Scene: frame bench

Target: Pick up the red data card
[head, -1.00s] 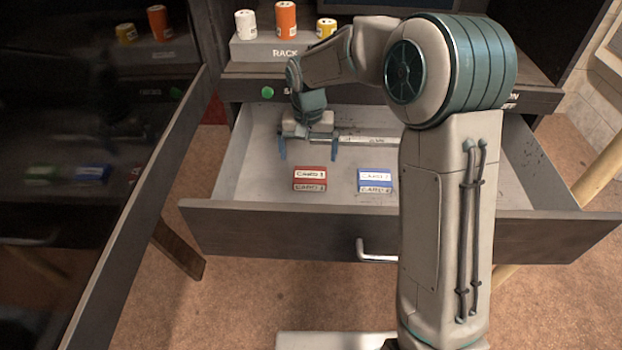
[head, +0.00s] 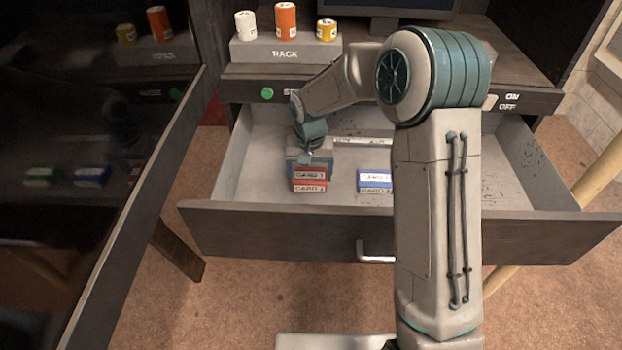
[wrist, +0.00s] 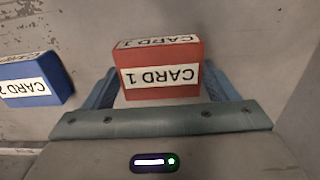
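The red data card (head: 309,185), labelled CARD 1, stands in the open drawer, left of centre in the head view. In the wrist view the red card (wrist: 160,68) is upright in the middle, with its white label towards the camera. My gripper (head: 309,168) is down in the drawer at the card's far side. In the wrist view its two fingers (wrist: 160,82) are apart, one on each side of the card, with narrow gaps showing. The gripper is open; how far the fingertips reach along the card is partly hidden.
A blue card (head: 374,181) stands right of the red one; it also shows in the wrist view (wrist: 35,80). The drawer front (head: 300,232) is nearest me. A rack (head: 285,52) with cylinders sits on the bench. A dark panel (head: 150,200) stands at left.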

